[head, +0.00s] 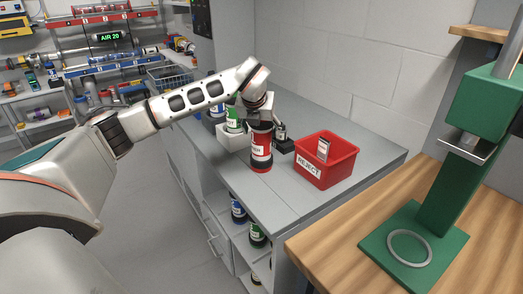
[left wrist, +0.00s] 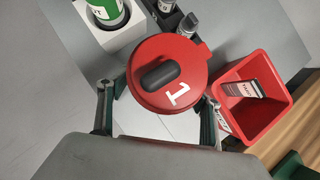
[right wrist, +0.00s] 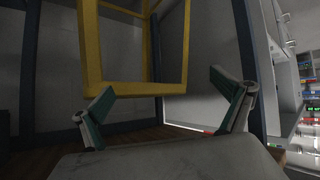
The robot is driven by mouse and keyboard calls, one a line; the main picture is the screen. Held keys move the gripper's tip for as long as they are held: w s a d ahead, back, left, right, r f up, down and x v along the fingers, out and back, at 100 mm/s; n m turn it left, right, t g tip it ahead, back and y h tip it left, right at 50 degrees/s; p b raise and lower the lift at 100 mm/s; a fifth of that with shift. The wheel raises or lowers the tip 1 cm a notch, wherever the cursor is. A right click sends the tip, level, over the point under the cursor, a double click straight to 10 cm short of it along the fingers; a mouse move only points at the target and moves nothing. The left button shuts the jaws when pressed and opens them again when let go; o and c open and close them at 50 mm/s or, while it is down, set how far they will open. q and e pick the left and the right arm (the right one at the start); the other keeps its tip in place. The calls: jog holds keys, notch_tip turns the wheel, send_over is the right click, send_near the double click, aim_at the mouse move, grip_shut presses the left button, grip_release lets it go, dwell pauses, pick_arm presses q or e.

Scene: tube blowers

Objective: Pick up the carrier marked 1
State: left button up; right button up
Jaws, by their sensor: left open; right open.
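The red carrier marked 1 stands upright on the grey counter, with its red-and-white body (head: 261,150) in the head view. The left wrist view shows its round red lid (left wrist: 148,98) with a white 1 and a dark knob. My left gripper (left wrist: 156,116) is open, its fingers apart on either side of the lid's near edge; I cannot tell whether they touch it. In the head view my left gripper (head: 258,114) is just over the carrier, partly hiding its top. My right gripper (right wrist: 163,86) is open and empty, away from the counter.
A red REJECT bin (head: 340,170) holding a grey item stands right of the carrier. A green carrier (head: 233,124) in a white block and a small dark item (head: 281,136) are close behind. A green press (head: 440,215) stands on the wooden bench. A yellow frame (right wrist: 135,88) is before my right gripper.

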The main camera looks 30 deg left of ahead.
pick_arm(q)
jog(key=shift+w+a+f, duration=0.2)
jog(key=shift+w+f, duration=0.2)
jog(key=shift+f, duration=0.2)
jog(key=c, duration=1.6)
pick_arm(e)
jog(key=shift+w+r, duration=0.1)
jog(key=shift+w, duration=0.05)
pick_arm(q)
jog(key=shift+r, duration=0.2)
